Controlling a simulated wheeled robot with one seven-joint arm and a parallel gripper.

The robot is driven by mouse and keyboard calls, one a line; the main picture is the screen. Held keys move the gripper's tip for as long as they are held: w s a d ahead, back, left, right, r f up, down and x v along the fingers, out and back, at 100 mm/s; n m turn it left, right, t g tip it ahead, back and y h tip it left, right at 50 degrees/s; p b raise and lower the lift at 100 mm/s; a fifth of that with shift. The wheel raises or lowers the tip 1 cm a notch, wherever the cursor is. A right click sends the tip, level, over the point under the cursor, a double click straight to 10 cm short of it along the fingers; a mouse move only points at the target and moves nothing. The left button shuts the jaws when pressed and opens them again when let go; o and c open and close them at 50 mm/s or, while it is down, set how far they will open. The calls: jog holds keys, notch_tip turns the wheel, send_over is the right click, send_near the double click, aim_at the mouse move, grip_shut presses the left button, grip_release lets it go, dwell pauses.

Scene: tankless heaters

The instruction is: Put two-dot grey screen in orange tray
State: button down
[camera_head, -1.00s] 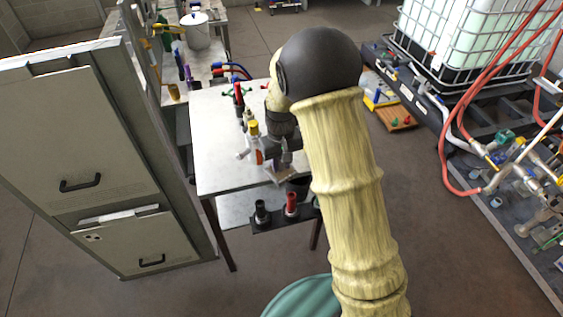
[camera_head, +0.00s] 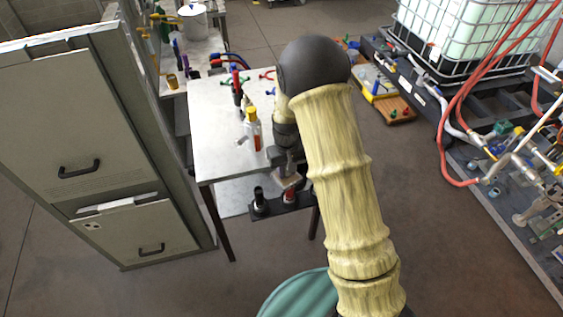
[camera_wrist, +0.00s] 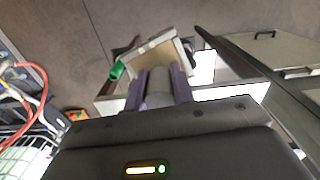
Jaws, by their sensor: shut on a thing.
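My gripper (camera_head: 287,160) hangs at the front edge of the white table, pointing down. In the wrist view my gripper (camera_wrist: 162,92) has its purple fingers shut on a squarish grey-beige panel with a pale rim, which looks like the grey screen (camera_wrist: 157,59). The held screen (camera_head: 287,181) shows small and tilted below the fingers in the head view; I cannot make out its dots. An orange-brown tray (camera_head: 398,111) lies on the floor to the right, behind my arm, beside a yellow and blue item.
The white table (camera_head: 215,140) bears a yellow-capped bottle (camera_head: 253,130) and coloured valves. A dark rack with black and red cylinders (camera_head: 260,205) is below its front edge. A grey cabinet (camera_head: 60,130) stands left. A caged tank (camera_head: 465,40) and red hoses are right.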

jog(key=s+d+f+m+b, duration=0.1)
jog(key=s+d+f+b, duration=0.1)
jog(key=f, duration=0.9)
jog(key=s+d+f+m+b, duration=0.1)
jog(key=s+d+f+b, duration=0.2)
jog(key=f, duration=0.8)
jog(key=s+d+f+m+b, duration=0.1)
jog(key=s+d+f+b, duration=0.1)
jog(key=f, duration=0.9)
jog(key=shift+s+d+f+b, duration=0.3)
jog(key=shift+s+d+f, duration=0.1)
jog(key=shift+s+d, duration=0.35)
jog(key=shift+w, duration=0.1)
